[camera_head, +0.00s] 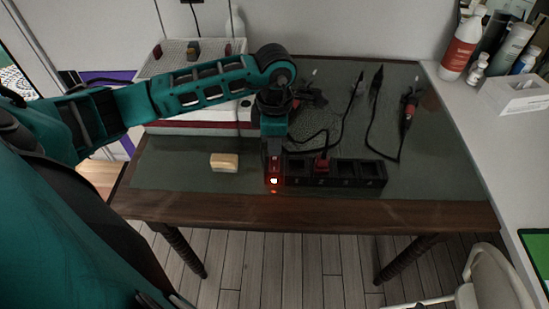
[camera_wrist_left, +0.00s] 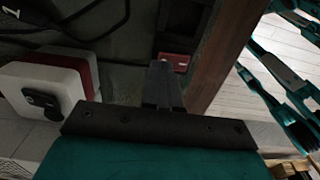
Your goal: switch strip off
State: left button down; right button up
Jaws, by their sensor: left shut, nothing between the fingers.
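The black power strip (camera_head: 345,174) lies near the front edge of the dark green table top. Its red switch (camera_head: 274,181), at the strip's left end, glows bright. A red plug (camera_head: 321,165) sits in one of its sockets. My left gripper (camera_head: 274,158) points down at the switch end, shut and empty. In the left wrist view, the closed fingertips (camera_wrist_left: 162,68) are close beside the red switch (camera_wrist_left: 177,62); whether they touch it I cannot tell. The strip (camera_wrist_left: 185,22) runs up from there. My right gripper is in neither view.
A yellowish block (camera_head: 224,163) lies left of the strip. Black cables and tools (camera_head: 376,85) lie behind it. A perforated white box (camera_head: 160,62) stands back left, partly behind my arm. Bottles (camera_head: 461,45) and a tissue box (camera_head: 517,93) stand on the right counter.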

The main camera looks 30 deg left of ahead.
pick_arm(q)
jog(key=shift+f+b, duration=0.85)
jog(key=shift+f, duration=0.1)
dwell(1.0)
jog(key=shift+r, duration=0.2)
jog(key=shift+r+p, duration=0.5)
jog(key=shift+r, duration=0.05)
dwell(0.3)
